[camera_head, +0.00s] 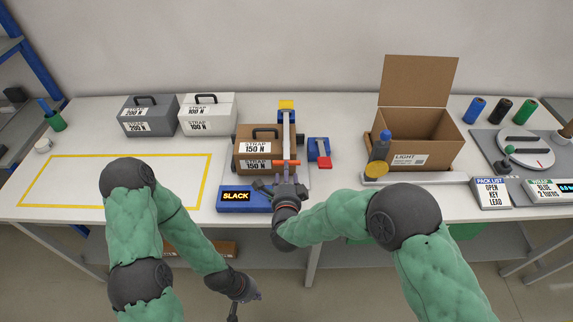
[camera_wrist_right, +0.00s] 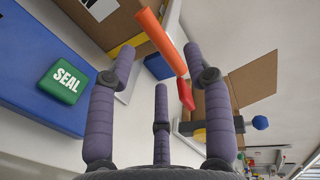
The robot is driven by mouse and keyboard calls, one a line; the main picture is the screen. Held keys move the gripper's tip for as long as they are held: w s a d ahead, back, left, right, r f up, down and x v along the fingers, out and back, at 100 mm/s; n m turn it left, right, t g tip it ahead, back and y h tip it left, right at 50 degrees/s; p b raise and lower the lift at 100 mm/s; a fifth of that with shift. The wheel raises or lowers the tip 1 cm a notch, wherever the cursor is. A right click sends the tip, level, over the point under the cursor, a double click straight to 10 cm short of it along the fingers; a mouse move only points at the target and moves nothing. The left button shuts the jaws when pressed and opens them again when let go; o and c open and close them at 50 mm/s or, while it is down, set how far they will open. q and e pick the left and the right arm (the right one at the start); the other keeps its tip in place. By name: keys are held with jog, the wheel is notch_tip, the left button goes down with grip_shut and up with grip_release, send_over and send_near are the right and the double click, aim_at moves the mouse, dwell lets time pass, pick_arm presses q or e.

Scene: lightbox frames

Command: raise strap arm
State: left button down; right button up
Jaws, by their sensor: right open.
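The strap arm (camera_head: 286,130) is a pale bar running from a yellow block at the back, past the right side of a brown case labelled STRAP 150 N (camera_head: 258,150), to an orange handle (camera_head: 286,162) at the front. The handle shows as an orange bar in the right wrist view (camera_wrist_right: 160,42). My right gripper (camera_head: 287,182) is open just in front of the handle. In its wrist view the fingers (camera_wrist_right: 168,75) spread below and either side of the bar; contact cannot be told. My left gripper (camera_head: 245,296) hangs low before the table edge, its jaws unclear.
The blue base has a SLACK display (camera_head: 236,196) and a green SEAL button (camera_wrist_right: 64,82). A blue and red lever (camera_head: 320,153) is right of the arm. An open carton (camera_head: 430,130) stands further right. Grey (camera_head: 148,116) and white (camera_head: 207,114) cases stand left, behind a clear yellow-outlined area.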

jog(key=w, duration=0.3)
jog(key=w+f, duration=0.1)
jog(key=w, duration=0.2)
jog(key=shift+b, duration=0.35)
jog(key=shift+s, duration=0.1)
grip_shut()
